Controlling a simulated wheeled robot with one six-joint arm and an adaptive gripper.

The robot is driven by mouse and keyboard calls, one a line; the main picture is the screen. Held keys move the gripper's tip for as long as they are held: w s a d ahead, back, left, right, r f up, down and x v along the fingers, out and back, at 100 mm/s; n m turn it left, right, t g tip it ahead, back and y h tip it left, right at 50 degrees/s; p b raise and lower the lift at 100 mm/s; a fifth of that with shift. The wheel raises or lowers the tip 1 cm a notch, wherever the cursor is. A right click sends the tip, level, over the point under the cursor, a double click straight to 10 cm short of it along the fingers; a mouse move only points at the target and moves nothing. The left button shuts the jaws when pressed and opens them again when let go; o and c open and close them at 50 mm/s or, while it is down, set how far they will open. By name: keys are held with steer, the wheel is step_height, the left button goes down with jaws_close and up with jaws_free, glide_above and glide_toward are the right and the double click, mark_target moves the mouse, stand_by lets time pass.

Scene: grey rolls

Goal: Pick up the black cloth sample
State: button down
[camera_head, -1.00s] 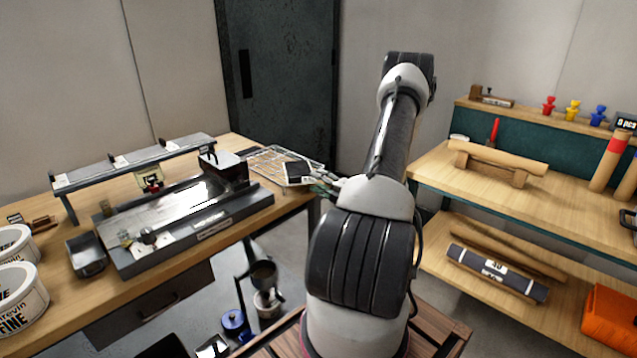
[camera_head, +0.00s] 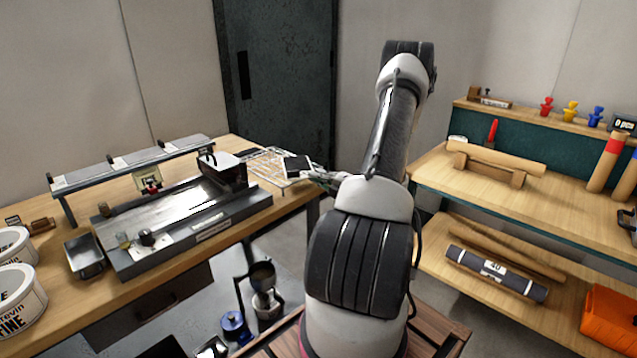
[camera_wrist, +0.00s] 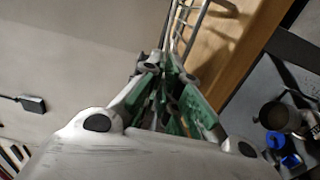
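The black cloth sample (camera_head: 297,165) is a small dark square with a pale edge, at the right end of the wire rack in the head view. My gripper (camera_head: 318,176) reaches it from the right, with its fingertips at the sample's right edge. In the wrist view my gripper (camera_wrist: 163,68) shows green finger pads that come close together at the far tips. The gripper appears shut on the sample's edge, and the sample appears slightly raised over the rack. The sample itself cannot be made out in the wrist view.
The wire rack (camera_head: 262,163) lies on the left wooden bench (camera_head: 262,212), beside a metal coating machine (camera_head: 190,225). A dark door (camera_head: 280,60) stands behind. A shelf bench (camera_head: 470,185) with rolls is on the right. Cups and a blue lid (camera_head: 233,322) sit low in front.

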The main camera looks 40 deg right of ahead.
steer(key=s+r, duration=0.2)
steer(key=s, duration=0.5)
steer(key=s+d+r, duration=0.1)
steer(key=s+r, duration=0.2)
steer(key=s, duration=0.4)
stand_by(0.4)
